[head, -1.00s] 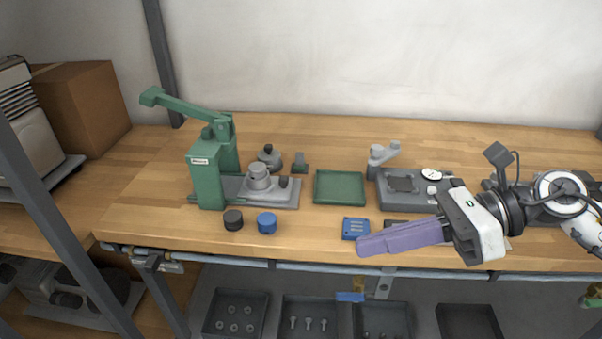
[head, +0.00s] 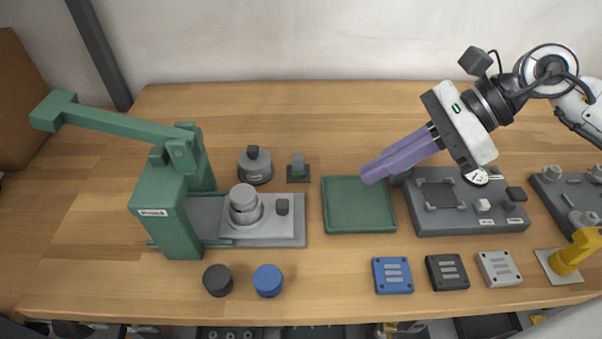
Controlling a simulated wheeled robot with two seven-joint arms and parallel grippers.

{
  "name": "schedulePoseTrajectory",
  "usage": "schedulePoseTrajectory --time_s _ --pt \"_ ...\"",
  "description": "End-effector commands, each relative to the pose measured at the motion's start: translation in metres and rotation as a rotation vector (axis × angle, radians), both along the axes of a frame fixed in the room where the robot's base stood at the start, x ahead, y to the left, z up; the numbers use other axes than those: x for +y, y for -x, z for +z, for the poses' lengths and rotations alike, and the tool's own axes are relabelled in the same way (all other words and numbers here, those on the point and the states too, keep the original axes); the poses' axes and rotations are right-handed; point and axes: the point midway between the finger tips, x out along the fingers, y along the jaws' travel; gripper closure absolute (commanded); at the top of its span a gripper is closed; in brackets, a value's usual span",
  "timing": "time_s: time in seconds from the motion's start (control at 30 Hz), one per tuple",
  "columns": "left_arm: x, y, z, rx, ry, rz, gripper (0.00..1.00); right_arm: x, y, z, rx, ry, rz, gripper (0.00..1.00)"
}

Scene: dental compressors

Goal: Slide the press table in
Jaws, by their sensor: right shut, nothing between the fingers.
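The green press (head: 170,200) stands at the left of the bench, its lever arm (head: 115,125) raised toward the upper left. Its grey press table (head: 265,230) sticks out to the right of the press frame on a darker grey base. A round grey part (head: 244,203) and a small dark knob (head: 282,206) sit on the table. My right gripper (head: 368,174) is shut and empty, its purple fingers pointing left above the right edge of the green tray, well right of the press table and apart from it. My left gripper is out of view.
The green tray (head: 359,225) lies empty between press and grey fixture (head: 470,219). A grey round part (head: 254,167) and a small block (head: 298,170) stand behind the table. Black (head: 217,280) and blue (head: 267,280) caps lie in front. Blue (head: 392,275), black and grey plates lie front right.

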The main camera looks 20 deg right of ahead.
Motion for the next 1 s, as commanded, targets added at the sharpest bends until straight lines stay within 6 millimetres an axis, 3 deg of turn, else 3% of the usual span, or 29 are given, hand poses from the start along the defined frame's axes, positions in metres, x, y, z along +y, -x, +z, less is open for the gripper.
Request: schedulePoseTrajectory --time_s 0.2,0.47,0.7,1.0 --pt "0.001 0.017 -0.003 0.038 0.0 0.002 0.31 0.03 -0.007 -0.023 0.001 -0.008 0.005 1.0" --pt "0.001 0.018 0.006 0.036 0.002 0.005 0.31 0.069 -0.018 -0.061 0.001 -0.006 0.004 1.0" --pt "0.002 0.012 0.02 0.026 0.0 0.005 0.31 0.098 -0.028 -0.06 -0.001 -0.004 0.002 1.0" --pt "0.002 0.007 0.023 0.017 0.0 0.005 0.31 0.105 -0.03 -0.063 0.0 -0.001 0.001 1.0"
